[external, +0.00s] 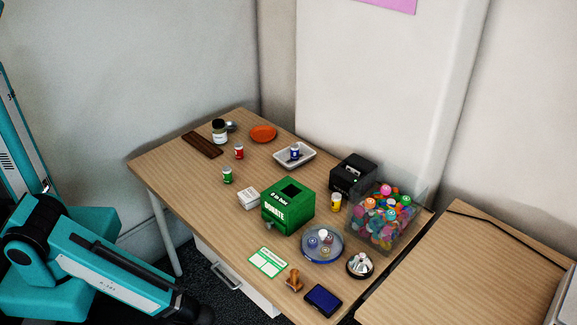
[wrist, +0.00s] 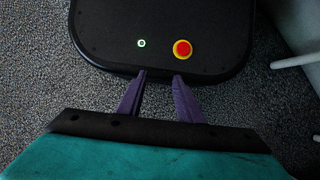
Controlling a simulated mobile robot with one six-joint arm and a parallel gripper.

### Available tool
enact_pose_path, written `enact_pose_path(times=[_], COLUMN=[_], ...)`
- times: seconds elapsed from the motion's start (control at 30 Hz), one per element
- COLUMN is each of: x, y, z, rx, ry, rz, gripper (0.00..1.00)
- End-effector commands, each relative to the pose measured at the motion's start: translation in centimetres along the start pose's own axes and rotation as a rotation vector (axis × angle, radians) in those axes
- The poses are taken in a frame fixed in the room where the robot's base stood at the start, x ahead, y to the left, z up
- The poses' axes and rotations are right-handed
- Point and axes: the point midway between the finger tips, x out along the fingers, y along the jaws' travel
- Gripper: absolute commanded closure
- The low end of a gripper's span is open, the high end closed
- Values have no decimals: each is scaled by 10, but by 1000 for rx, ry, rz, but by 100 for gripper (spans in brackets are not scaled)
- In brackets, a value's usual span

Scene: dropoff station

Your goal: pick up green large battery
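A small green battery (external: 227,175) stands upright on the wooden table (external: 165,160), towards its left side. It is left of the white box and the green donation box. My gripper shows in the wrist view (wrist: 158,78), with two purple fingers apart and nothing between them. It points down over the carpet and the edge of my dark base, away from the table. In the external view my arm is at the lower left and the gripper's fingers are not visible. The battery is not in the wrist view.
A red battery (external: 239,151) stands behind the green one, near a brown slatted board (external: 202,145) and a dark-lidded jar (external: 219,131). A white box (external: 248,198) and green donation box (external: 288,206) stand to the right. A blue battery (external: 295,152) is in a white tray (external: 281,161).

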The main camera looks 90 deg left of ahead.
Motion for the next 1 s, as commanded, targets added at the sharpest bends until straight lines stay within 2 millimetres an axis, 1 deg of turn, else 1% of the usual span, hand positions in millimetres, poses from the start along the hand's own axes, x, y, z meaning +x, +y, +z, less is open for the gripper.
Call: enact_pose_path(times=[0.13,0.17,0.2,0.23,0.53,0.67,0.87,1.0], x=[0,0,0,0,0,2,9,15], y=[0,0,0,0,0,-2,-11,-20], z=[0,0,0,0,0,-1,-3,-3], rx=[0,0,0,0,-3,-33,-175,-329], ry=[0,0,0,0,-1,-6,-34,-70], rz=[0,0,0,0,1,14,74,139], gripper=[67,64,57,53,53,53,53,53])
